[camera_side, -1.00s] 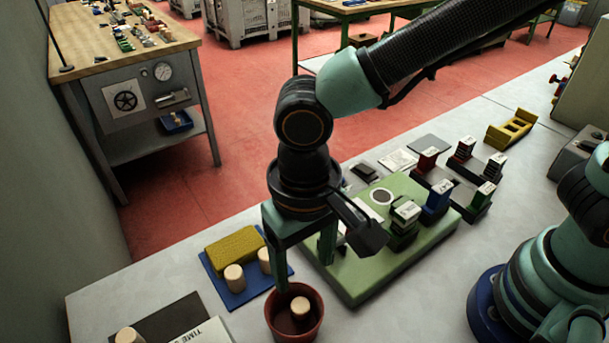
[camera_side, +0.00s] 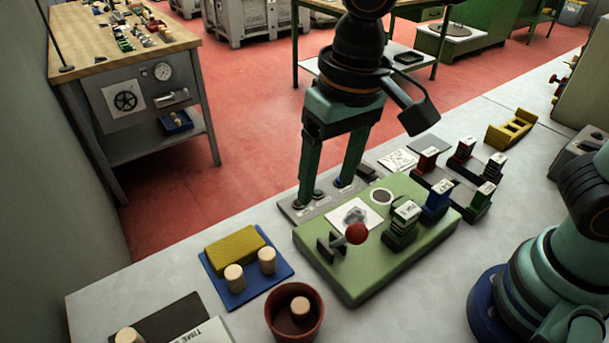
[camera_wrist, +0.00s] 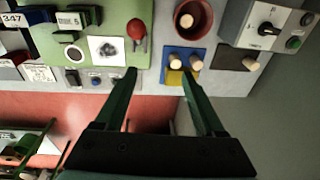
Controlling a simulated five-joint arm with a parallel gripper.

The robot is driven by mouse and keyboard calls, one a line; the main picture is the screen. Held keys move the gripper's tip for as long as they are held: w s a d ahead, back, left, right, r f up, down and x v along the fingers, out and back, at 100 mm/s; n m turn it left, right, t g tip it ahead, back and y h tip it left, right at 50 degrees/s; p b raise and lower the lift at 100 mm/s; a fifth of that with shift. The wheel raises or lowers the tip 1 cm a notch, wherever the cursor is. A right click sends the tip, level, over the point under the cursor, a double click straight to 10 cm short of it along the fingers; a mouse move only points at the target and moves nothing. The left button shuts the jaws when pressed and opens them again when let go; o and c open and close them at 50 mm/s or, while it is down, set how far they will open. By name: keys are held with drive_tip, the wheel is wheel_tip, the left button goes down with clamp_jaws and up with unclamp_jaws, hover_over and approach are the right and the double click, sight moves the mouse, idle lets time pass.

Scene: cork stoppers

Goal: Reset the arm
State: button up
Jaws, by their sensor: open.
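My gripper (camera_side: 328,196) is open and empty, raised above the back edge of the bench. In the wrist view its two fingers (camera_wrist: 158,82) stand wide apart with nothing between them. A cork stopper (camera_side: 299,307) is in the brown-red pot (camera_side: 271,321) at the front. Two cork stoppers (camera_side: 235,278) (camera_side: 267,260) stand on the blue mat (camera_side: 263,292) beside a yellow block (camera_side: 235,249). Another cork (camera_side: 129,336) is at the lower left, on or by a dark plate, partly cut off. The pot also shows in the wrist view (camera_wrist: 179,28).
A green panel (camera_side: 350,288) with a red-knobbed lever (camera_side: 356,233) lies right of the pot. Stamps stand in holders (camera_side: 437,196) behind it. A yellow holder (camera_side: 511,129) is at the back right. A wooden workbench (camera_side: 120,45) stands beyond the red floor.

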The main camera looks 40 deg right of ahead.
drive_tip(key=w+d+r+t, duration=0.1)
drive_tip(key=d+t, duration=0.1)
drive_tip(key=d, duration=0.9)
drive_tip(key=w+d+r+t, duration=0.1)
drive_tip(key=d+t, duration=0.1)
drive_tip(key=d, duration=0.9)
drive_tip(key=shift+r+t+h, duration=0.25)
drive_tip(key=shift+t+h, duration=0.05)
drive_tip(key=shift+h, duration=0.1)
